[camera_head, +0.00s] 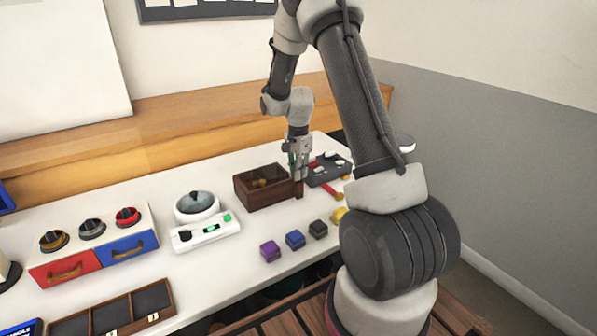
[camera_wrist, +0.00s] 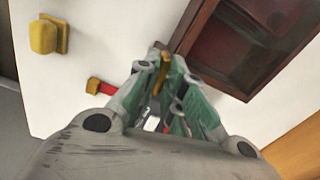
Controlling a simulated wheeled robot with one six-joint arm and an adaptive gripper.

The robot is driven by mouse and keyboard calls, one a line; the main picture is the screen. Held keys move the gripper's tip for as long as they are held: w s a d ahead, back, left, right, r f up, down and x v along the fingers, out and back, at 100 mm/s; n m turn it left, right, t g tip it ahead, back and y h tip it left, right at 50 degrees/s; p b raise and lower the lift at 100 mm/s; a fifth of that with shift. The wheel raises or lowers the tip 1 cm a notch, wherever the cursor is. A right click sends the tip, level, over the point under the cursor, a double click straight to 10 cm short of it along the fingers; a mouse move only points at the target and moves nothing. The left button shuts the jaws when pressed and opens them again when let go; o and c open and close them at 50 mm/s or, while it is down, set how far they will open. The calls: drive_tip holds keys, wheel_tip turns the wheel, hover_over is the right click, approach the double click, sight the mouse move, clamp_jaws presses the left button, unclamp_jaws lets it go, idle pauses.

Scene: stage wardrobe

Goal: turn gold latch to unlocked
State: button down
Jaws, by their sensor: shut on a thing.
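A dark brown wooden box (camera_head: 268,196) stands toward the back of the white table, and its corner shows at the upper right of the wrist view (camera_wrist: 205,22). My gripper (camera_head: 298,172) points down at the box's right side. In the wrist view my gripper (camera_wrist: 160,80) is shut on a narrow gold piece (camera_wrist: 163,72), which appears to be the gold latch beside the box. Most of the latch is hidden by the fingers, and its turned position cannot be told. In the head view the gripper covers it.
A red stick with a yellow end (camera_head: 333,192) and a dark panel (camera_head: 330,168) lie right of the box. A yellow knob (camera_head: 338,214) and several small cubes (camera_head: 295,239) are in front. A drawer unit with knobs (camera_head: 95,245) stands left.

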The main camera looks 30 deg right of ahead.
drive_tip(key=n, duration=0.4)
drive_tip(key=shift+n, duration=0.3)
drive_tip(key=n, duration=0.3)
drive_tip(key=shift+n, duration=0.3)
drive_tip(key=n, duration=0.4)
drive_tip(key=shift+n, duration=2.1)
drive_tip(key=c, duration=1.5)
unclamp_jaws()
drive_tip(key=shift+r, duration=0.1)
